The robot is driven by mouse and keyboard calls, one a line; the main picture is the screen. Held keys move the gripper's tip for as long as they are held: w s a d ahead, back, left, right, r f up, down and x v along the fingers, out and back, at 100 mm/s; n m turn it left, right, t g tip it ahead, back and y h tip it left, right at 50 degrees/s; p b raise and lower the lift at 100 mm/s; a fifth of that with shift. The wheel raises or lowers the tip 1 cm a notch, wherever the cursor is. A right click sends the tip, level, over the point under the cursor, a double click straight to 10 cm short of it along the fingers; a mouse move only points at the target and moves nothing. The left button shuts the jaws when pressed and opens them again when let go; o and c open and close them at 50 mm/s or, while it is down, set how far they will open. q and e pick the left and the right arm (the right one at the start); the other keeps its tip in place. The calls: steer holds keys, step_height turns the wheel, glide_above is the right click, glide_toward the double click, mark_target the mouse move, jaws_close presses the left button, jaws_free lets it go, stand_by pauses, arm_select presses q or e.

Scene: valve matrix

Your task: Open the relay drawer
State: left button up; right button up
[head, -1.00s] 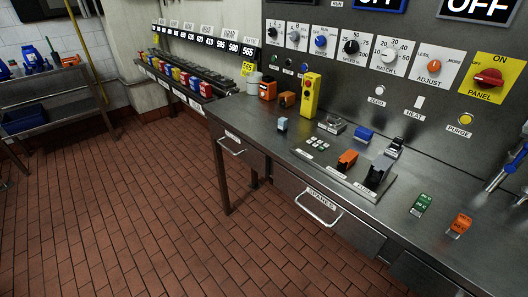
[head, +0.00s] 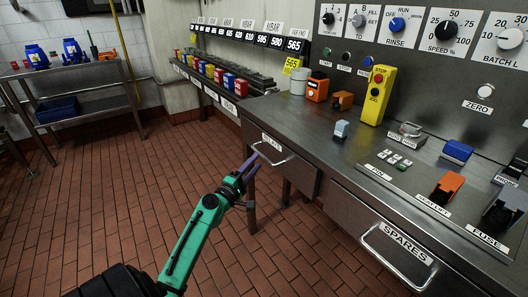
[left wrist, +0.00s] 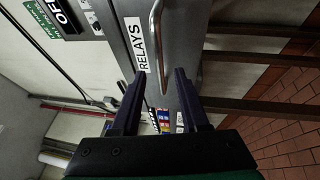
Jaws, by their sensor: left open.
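The relay drawer (head: 299,172) is at the left end of the steel bench, its front looking flush and shut. Its bar handle (head: 274,158) curves out below a white label, which reads RELAYS (left wrist: 136,44) in the left wrist view. My left gripper (head: 251,165) has dark purple fingers, is open and empty, and is just left of the handle. In the left wrist view the handle (left wrist: 156,40) runs down to between the fingertips (left wrist: 158,73); I cannot tell whether the fingers reach around it. My right gripper is out of view.
The SPARES drawer (head: 375,232) is to the right in the same bench. Orange, blue and yellow devices stand on the bench top (head: 340,155). A shelf rack (head: 85,105) stands at the far left. The tiled floor (head: 110,190) is clear.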

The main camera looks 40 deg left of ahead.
mark_target(262, 154)
arm_select(q)
steer(key=w, duration=0.3)
steer(key=w+r, duration=0.1)
steer(key=shift+w+a, duration=0.2)
steer(key=shift+w, duration=0.15)
jaws_close()
steer(key=shift+f, duration=0.1)
stand_by(0.9)
